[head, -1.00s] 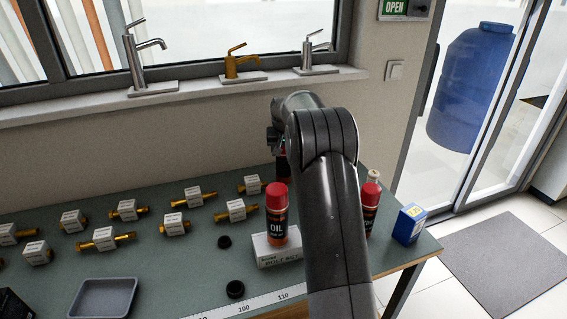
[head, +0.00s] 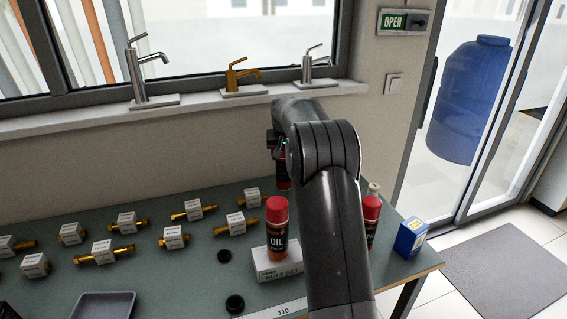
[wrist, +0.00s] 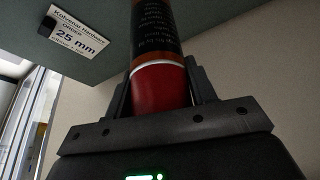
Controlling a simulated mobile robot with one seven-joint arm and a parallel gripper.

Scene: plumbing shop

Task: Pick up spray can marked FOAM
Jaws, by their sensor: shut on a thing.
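My gripper (head: 275,146) is beyond my arm near the wall, partly hidden by the arm. It is shut on a spray can (head: 283,175) with a red cap. In the wrist view the fingers (wrist: 160,88) sit on both sides of the red cap, and the can's dark label (wrist: 155,28) shows beyond it; I cannot read its marking as FOAM. A red-capped can marked OIL (head: 277,230) stands upright nearer me.
On the bench (head: 190,275) are a white box (head: 275,264), a blue box (head: 410,237), brass fittings with white tags, black rings and a grey tray (head: 104,303). Taps stand on the windowsill (head: 210,103) behind. A 25 mm card (wrist: 74,32) shows in the wrist view.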

